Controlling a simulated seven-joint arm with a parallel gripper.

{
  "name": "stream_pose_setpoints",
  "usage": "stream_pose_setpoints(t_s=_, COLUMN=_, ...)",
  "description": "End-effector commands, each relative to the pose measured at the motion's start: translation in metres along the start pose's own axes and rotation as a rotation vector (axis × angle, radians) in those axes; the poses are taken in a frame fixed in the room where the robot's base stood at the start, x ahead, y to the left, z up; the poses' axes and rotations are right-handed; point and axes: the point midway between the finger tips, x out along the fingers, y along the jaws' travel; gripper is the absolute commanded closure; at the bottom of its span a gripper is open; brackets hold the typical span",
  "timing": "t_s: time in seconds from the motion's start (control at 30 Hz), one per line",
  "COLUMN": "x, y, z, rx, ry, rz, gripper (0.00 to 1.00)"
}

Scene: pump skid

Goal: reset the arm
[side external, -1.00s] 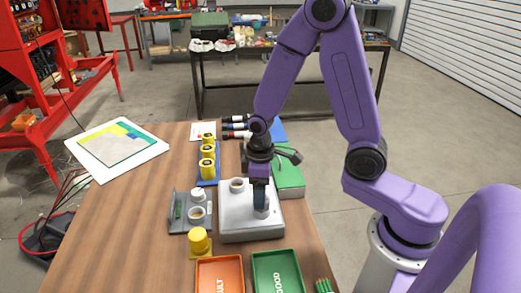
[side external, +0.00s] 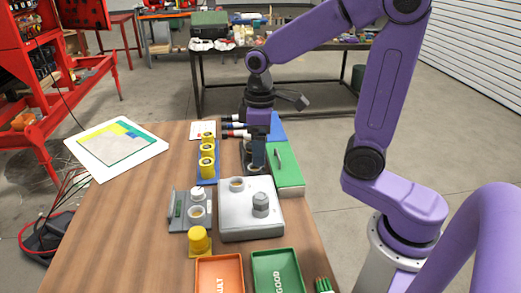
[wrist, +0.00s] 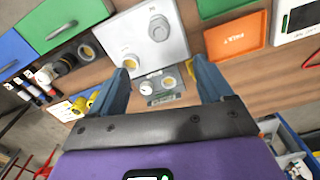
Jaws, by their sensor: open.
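My gripper (side external: 257,166) is above the far part of the bench, beyond the grey-white pump plate (side external: 236,222) and beside the green case (side external: 289,182). In the wrist view its two fingers (wrist: 160,82) are spread apart with nothing held between them. A grey hex-topped cap (side external: 260,204) sits on the plate, apart from the gripper; it also shows in the wrist view (wrist: 159,27). A round open port (side external: 237,184) is on the same plate.
Yellow cups (side external: 207,160) stand in a row on a blue strip left of my gripper. A grey fixture (side external: 180,212), yellow knob (side external: 199,239), orange tray (side external: 219,264) and green tray (side external: 277,259) are nearer. The bench's left part (side external: 115,235) is mostly clear.

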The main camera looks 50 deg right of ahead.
Motion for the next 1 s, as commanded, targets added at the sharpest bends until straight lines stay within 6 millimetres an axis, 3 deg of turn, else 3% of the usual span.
stream_pose_setpoints(t_s=0.47, x=0.003, y=-0.038, z=0.029, rx=-0.161, ry=0.010, rz=0.001, gripper=0.20)
stream_pose_setpoints(t_s=1.0, x=0.010, y=-0.089, z=0.103, rx=-0.387, ry=0.023, rz=-0.003, gripper=0.20)
